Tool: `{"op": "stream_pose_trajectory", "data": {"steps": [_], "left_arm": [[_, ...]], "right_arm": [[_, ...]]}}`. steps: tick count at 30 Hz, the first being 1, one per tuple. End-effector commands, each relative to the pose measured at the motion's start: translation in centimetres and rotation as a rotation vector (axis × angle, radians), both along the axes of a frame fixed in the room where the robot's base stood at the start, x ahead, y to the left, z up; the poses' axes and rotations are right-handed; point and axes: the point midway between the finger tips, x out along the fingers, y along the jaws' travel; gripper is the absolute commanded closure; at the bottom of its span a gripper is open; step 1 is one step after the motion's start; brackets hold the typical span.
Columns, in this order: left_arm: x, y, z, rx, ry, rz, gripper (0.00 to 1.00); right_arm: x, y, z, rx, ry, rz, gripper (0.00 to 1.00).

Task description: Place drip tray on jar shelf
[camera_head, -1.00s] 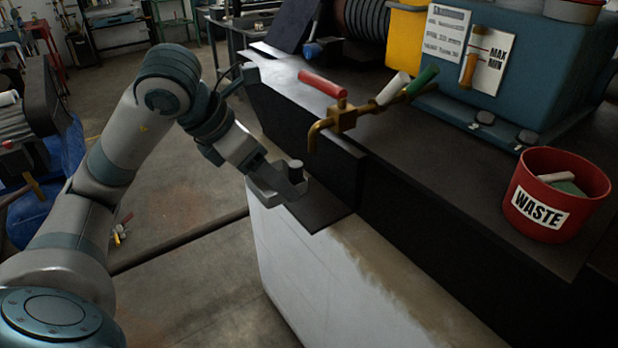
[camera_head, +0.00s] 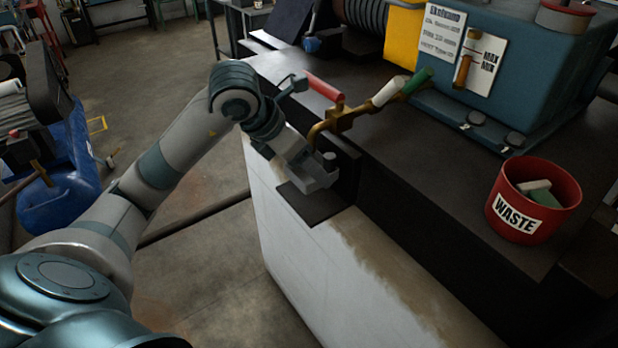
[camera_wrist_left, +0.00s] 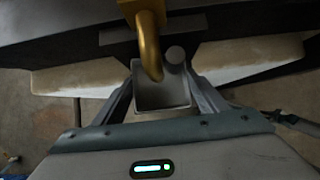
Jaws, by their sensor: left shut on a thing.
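The drip tray is a small grey open box (camera_head: 318,180) with a round knob on one corner. My left gripper (camera_head: 305,165) is shut on it. In the left wrist view, the tray (camera_wrist_left: 163,97) sits between the two fingers, and the brass spout (camera_wrist_left: 150,50) overlaps its far side. The jar shelf appears to be the flat black plate (camera_head: 312,204) on the white front of the bench. The tray is over or on this plate, below the brass tap (camera_head: 340,120); I cannot tell whether they touch. My right gripper is not in view.
The tap has a red lever (camera_head: 324,88) close to my left wrist. A red waste bin (camera_head: 555,205) stands on the dark bench top at the right, with a blue tank (camera_head: 540,60) behind. Open floor lies left of the bench.

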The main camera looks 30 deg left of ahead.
Motion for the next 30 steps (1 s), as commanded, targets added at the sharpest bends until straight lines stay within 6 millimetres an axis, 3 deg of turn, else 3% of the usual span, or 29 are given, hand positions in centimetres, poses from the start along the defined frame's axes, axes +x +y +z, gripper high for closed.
{"op": "stream_pose_trajectory", "data": {"steps": [8,23,30], "left_arm": [[-0.1,0.0,-1.9,0.000,0.001,0.001,0.63],[-0.1,0.0,-2.5,-0.001,0.000,-0.001,0.63],[-0.2,0.0,-4.5,-0.001,0.003,0.000,0.63]], "right_arm": [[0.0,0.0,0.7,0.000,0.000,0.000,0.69],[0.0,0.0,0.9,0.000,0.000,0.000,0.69],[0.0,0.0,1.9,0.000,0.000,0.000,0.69]]}}
